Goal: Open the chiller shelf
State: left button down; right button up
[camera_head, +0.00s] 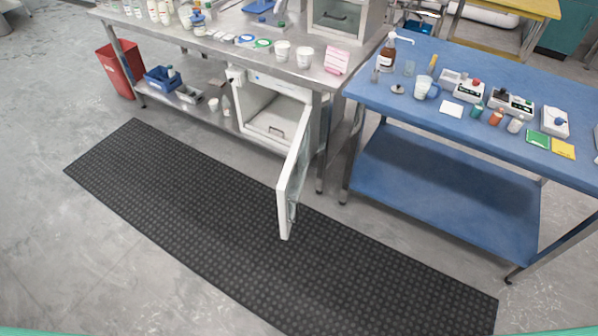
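The small white chiller (237,105) stands under the steel bench. Its door (291,185) is swung open toward me, out over the black mat. Inside is a pale shelf or drawer (265,125) with a small dark handle (277,132) at its front. It appears to sit within the chiller body; the open door covers part of the right side. Neither of my grippers shows in the head view.
The steel bench (230,45) carries bottles, cups and a pink-and-white box (337,60). A blue table (450,125) with lab items stands at the right. A red bin (120,70) is at the far left. The black mat (200,215) in front is clear.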

aim_at(279, 121)
jog(key=i+l+u, duration=0.45)
jog(key=i+l, duration=0.65)
jog(key=j+z, duration=0.1)
jog(key=j, duration=1)
jog(key=j+z, duration=0.15)
jog(key=j, duration=0.95)
jog(key=k, duration=0.05)
